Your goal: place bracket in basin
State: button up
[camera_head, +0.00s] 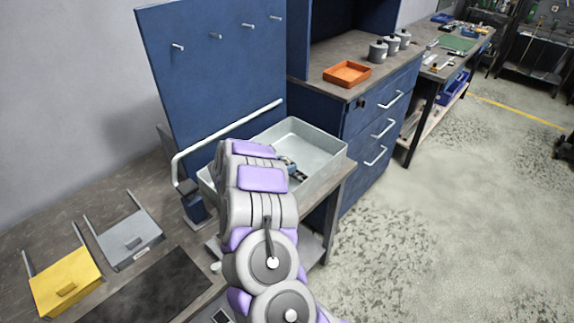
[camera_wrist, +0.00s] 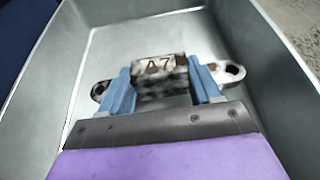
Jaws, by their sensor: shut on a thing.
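The basin (camera_head: 325,143) is a shallow grey metal tub at the end of the workbench, beside the blue panel. It fills most of the wrist view (camera_wrist: 140,47). My gripper (camera_wrist: 160,85) has its two blue fingers shut on the bracket (camera_wrist: 158,68), a grey mottled metal piece marked "A7" with a holed tab out on each side. The gripper and bracket are over the inside of the basin. Whether the bracket touches the basin floor I cannot tell. In the head view my arm hides part of the basin, and my gripper (camera_head: 291,170) shows only in part.
A grey holder (camera_head: 130,240) and a yellow holder (camera_head: 66,284) stand on the bench at left, near a dark mat (camera_head: 150,295). A blue panel with pegs (camera_head: 215,70) rises behind the basin. An orange tray (camera_head: 347,74) sits on the blue cabinet. Floor at right is clear.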

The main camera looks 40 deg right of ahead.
jog(key=shift+a+f, duration=0.1)
jog(key=shift+a, duration=0.3)
jog(key=shift+b+x, duration=0.55)
jog(key=shift+x, duration=0.85)
jog(key=o, duration=0.9)
jog(key=shift+s, duration=0.1)
jog(key=shift+c, duration=0.2)
jog(key=o, duration=0.4)
jog(key=shift+v, duration=1.15)
jog(key=shift+d+f+p, duration=0.15)
jog(key=shift+d+p, duration=0.15)
jog(key=shift+d, duration=0.4)
jog(key=shift+d+r+p, duration=0.25)
jog(key=shift+r+p, duration=0.3)
jog(key=shift+p, duration=0.3)
jog(key=shift+p+v, duration=0.8)
jog(key=shift+v, duration=5.35)
